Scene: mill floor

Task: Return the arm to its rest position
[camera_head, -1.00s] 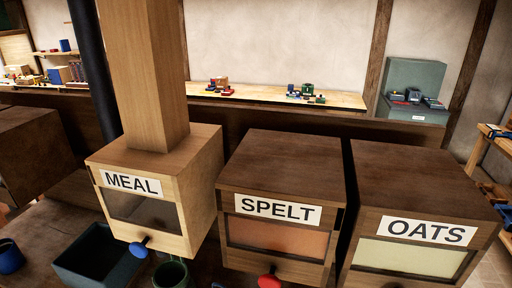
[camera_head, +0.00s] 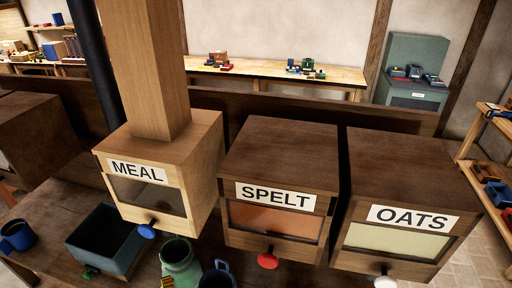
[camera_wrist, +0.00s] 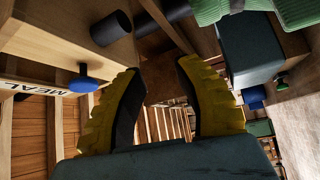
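My gripper (camera_wrist: 160,68) shows in the wrist view with its two yellow ribbed fingers spread apart and nothing between them. In the head view only a small yellow piece, likely a fingertip, shows at the bottom edge beside the green jug (camera_head: 180,265); the rest of my arm is out of sight. The MEAL hopper (camera_head: 190,165) has a blue knob (camera_head: 147,231). In the wrist view the blue knob (camera_wrist: 84,82) is left of the fingers, apart from them.
The SPELT hopper (camera_head: 282,160) with a red knob and the OATS hopper (camera_head: 400,170) with a white knob stand to the right. The wrist view shows the bin (camera_wrist: 262,50) right of the fingers.

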